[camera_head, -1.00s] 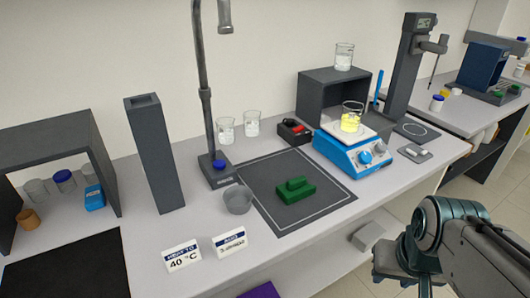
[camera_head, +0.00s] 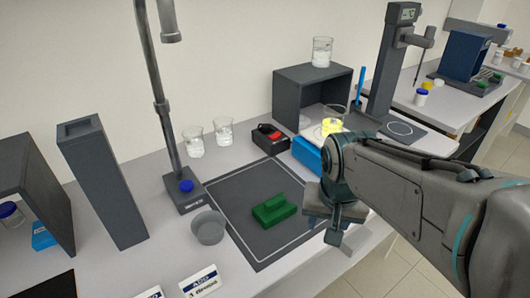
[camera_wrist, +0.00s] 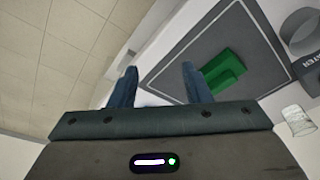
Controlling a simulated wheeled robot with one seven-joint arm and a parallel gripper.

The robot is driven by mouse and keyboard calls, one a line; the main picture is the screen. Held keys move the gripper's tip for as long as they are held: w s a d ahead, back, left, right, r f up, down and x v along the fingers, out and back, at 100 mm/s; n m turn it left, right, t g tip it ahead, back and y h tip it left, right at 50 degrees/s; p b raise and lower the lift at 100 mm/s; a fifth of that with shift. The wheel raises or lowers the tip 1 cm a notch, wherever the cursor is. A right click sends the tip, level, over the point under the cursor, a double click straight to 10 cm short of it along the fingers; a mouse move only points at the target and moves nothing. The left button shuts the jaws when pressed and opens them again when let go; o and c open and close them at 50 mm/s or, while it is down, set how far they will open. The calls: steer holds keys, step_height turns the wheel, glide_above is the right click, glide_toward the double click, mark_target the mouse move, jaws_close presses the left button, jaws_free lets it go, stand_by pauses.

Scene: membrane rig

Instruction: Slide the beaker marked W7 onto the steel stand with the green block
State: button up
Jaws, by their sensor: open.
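A green block (camera_head: 274,210) with a raised part lies on the dark outlined mat (camera_head: 240,240); it also shows in the wrist view (camera_wrist: 222,70). Two clear beakers stand behind the mat, one on the left (camera_head: 194,142) and one on the right (camera_head: 224,131). Another beaker (camera_head: 322,52) stands on top of a dark open-fronted stand (camera_head: 284,100). A beaker with yellow contents (camera_head: 334,120) is partly hidden by my arm. I cannot read a W7 mark on any beaker. My gripper (camera_wrist: 159,75) is open and empty, above the bench's front edge, right of the block.
A tap post (camera_head: 160,110) and a grey bowl (camera_head: 208,228) stand left of the mat. A tall dark column (camera_head: 100,185) is farther left. A black-and-red device (camera_head: 270,138) sits behind the mat. My arm covers most of the blue hotplate (camera_head: 307,153). The mat around the block is clear.

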steer(key=w+a+r+m+g+p, duration=0.1)
steer(key=w+a+m, duration=0.45)
steer(key=w, duration=0.25)
steer(key=m+h+p, duration=0.1)
steer(key=m, duration=0.2)
glide_toward(270, 203)
steer(key=shift+w+f+g, duration=0.3)
steer(key=shift+f, duration=0.1)
steer(key=shift+w+a+f, duration=0.1)
steer(key=shift+f, duration=0.05)
steer(key=f+b, duration=0.2)
steer(key=f, duration=0.1)
steer(key=f+b, duration=0.2)
steer(key=d+f+b, duration=0.1)
steer(key=f+b, duration=0.1)
steer(key=f, duration=0.1)
steer(key=shift+w+f, duration=0.2)
steer(key=shift+f, duration=0.15)
jaws_close()
steer(key=shift+r, duration=0.1)
